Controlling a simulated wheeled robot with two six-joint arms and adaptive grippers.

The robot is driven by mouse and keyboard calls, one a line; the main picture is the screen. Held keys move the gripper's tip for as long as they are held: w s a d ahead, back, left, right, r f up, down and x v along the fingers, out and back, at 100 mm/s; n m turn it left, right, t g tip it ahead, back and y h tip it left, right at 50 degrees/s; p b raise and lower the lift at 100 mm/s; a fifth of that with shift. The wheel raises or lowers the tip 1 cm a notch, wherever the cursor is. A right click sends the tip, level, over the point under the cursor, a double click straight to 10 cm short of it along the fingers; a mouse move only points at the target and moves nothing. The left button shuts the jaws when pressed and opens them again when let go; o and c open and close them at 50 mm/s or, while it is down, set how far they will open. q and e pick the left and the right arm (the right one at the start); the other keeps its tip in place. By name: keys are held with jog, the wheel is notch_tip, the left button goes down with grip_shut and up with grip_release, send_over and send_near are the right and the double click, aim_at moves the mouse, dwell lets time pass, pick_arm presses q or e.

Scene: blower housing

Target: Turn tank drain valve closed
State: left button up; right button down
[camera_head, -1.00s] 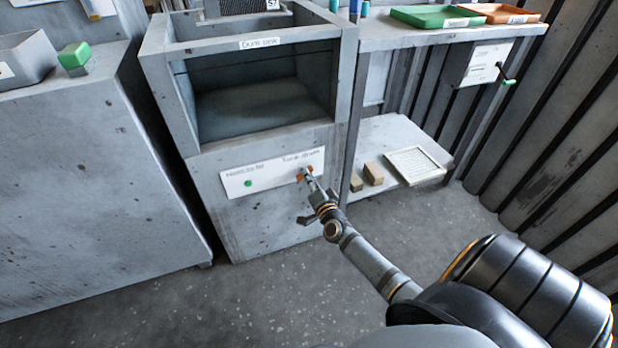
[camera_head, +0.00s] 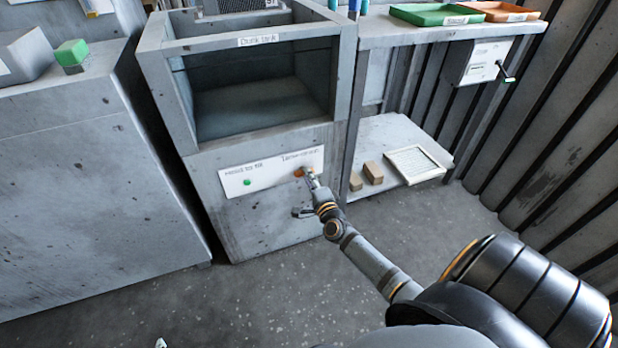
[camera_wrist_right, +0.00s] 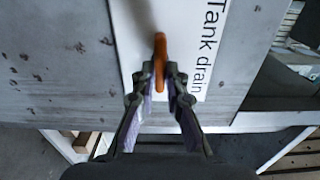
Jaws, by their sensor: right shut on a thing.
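The tank drain valve has an orange handle (camera_head: 299,172) at the right end of a white label panel (camera_head: 235,181) on the front of the grey tank (camera_head: 270,222). My right gripper (camera_head: 311,178) is at the handle, and its fingers cover part of it. In the right wrist view, the orange handle (camera_wrist_right: 160,50) stands between the two fingertips (camera_wrist_right: 161,82), which are closed on it. The "Tank drain" lettering runs down the panel (camera_wrist_right: 208,45) beside it. The valve's exact angle is hard to tell. My left gripper is not seen.
The open dunk tank basin is above. A bench (camera_head: 400,38) with green (camera_head: 430,14) and orange trays stands right, with blocks (camera_head: 373,172) on its low shelf. The floor in front is clear.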

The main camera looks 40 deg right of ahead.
dwell(0.4)
jog(key=c, duration=1.4)
grip_release()
jog(key=shift+s, duration=0.1)
jog(key=v, duration=1.2)
jog(key=shift+f, duration=0.1)
